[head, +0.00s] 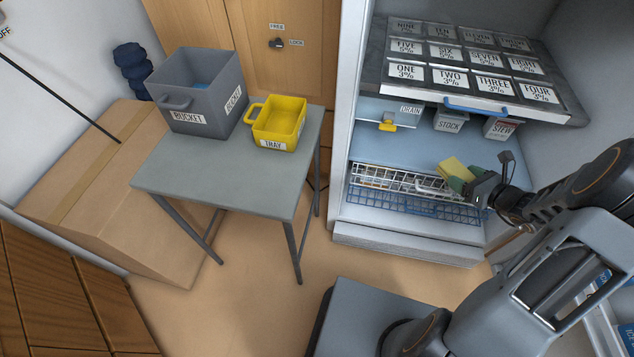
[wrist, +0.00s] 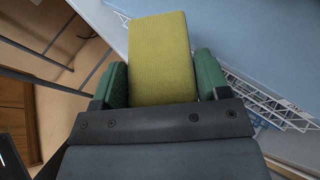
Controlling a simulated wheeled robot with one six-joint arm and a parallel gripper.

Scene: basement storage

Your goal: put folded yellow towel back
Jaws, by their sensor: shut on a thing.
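The folded yellow towel (head: 453,168) is a flat yellow block held at my gripper's tip, inside the open white cabinet. My gripper (head: 463,178) has green fingers and is shut on the towel. In the wrist view the towel (wrist: 160,60) sits between the two green fingers of my gripper (wrist: 160,90) and sticks out past them. The towel is above or in front of a white wire rack (head: 400,180) at the cabinet's bottom; the exact gap cannot be told.
A pull-out shelf of numbered tiles (head: 370,80) overhangs above. Containers labelled STOCK (head: 449,121) and STEW (head: 500,128) hang or stand below it, beside a DRAIN part (head: 398,117). Left, a grey table (head: 225,175) bears a grey bucket (head: 190,110) and yellow tray (head: 290,140).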

